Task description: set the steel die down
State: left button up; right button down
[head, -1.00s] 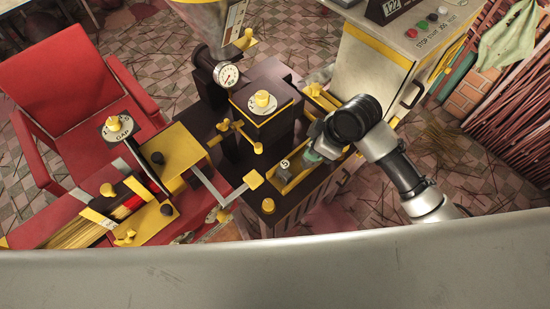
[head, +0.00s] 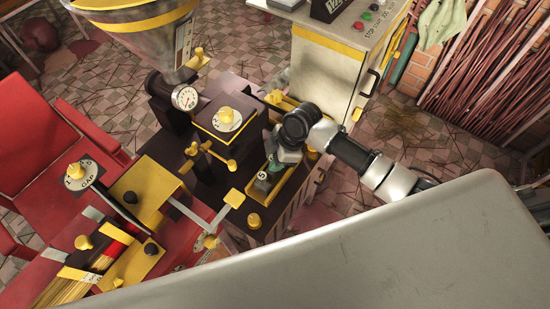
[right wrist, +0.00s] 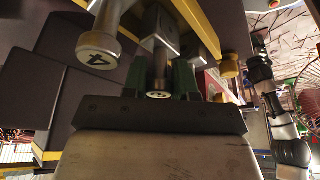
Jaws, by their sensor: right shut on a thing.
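My right gripper (head: 275,164) is low over the yellow-edged dark tray (head: 296,188) on the machine's right side. In the right wrist view its green fingers (right wrist: 160,82) are shut on a steel die (right wrist: 159,66), a grey cylinder with a mark on its end that I cannot read surely. A die marked 5 (head: 262,182) stands in the tray beside the gripper. A die marked 4 (right wrist: 98,44) shows in the right wrist view, left of the fingers. Whether the held die touches the tray floor is hidden. My left gripper is not in view.
The dark extruder with a gauge (head: 186,97) and yellow levers (head: 215,152) stands left of the tray. A yellow block with a GAP dial (head: 84,174) is farther left. A white cabinet (head: 325,65) stands behind. A red chair (head: 60,140) is at the left.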

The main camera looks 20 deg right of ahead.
jog(key=shift+f, duration=0.15)
jog(key=c, duration=0.9)
grip_release()
jog(key=shift+f, duration=0.1)
jog(key=v, duration=1.2)
